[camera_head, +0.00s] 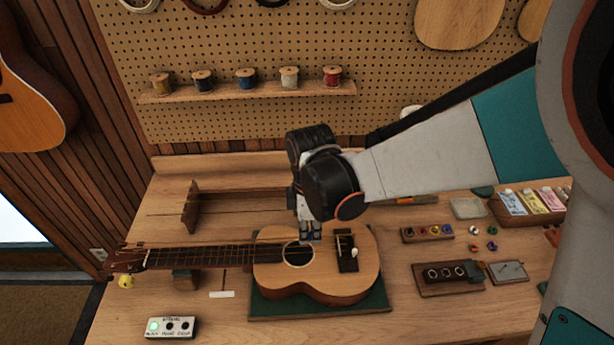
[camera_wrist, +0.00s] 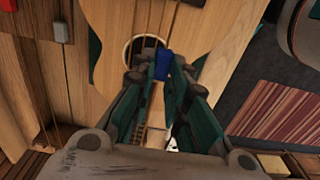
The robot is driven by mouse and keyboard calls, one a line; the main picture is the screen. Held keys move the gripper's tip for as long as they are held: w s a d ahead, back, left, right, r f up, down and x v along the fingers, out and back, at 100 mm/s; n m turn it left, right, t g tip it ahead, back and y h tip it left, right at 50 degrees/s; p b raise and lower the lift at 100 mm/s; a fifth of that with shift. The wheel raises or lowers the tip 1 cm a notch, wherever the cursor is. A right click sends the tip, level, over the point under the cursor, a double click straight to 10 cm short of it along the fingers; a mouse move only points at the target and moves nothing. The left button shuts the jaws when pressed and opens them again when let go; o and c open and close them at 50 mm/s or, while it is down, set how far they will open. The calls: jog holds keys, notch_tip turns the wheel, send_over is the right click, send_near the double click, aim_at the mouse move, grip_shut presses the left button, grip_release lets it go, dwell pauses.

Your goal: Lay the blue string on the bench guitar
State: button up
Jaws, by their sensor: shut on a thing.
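The bench guitar (camera_head: 325,280) lies flat on a dark green mat (camera_head: 290,308), its neck pointing left and its dark bridge (camera_head: 347,250) at the right. My gripper (camera_head: 309,236) points down over its body, between the sound hole and the bridge. In the wrist view my gripper (camera_wrist: 160,76) is shut on a small blue piece (camera_wrist: 162,65), which appears to be part of the blue string. The sound hole (camera_wrist: 135,43) shows just beyond it. The rest of the string cannot be made out. Whether the blue piece touches the guitar is unclear.
A wooden rack (camera_head: 190,208) with lines stretched across stands behind the neck. Several spools sit on the wall shelf (camera_head: 250,92). A peg tray (camera_head: 425,233) and a dark tool block (camera_head: 448,275) lie at the right. A pedal box (camera_head: 172,327) sits at front left.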

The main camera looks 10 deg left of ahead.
jog(key=shift+s+d+f, duration=0.1)
jog(key=shift+s+f, duration=0.15)
jog(key=shift+s, duration=0.45)
jog(key=shift+f+b, duration=0.1)
jog(key=shift+b, duration=0.3)
jog(key=shift+f+b, duration=2.4)
jog(key=shift+f, duration=0.9)
jog(key=o, duration=1.1)
jog(key=shift+r, duration=0.1)
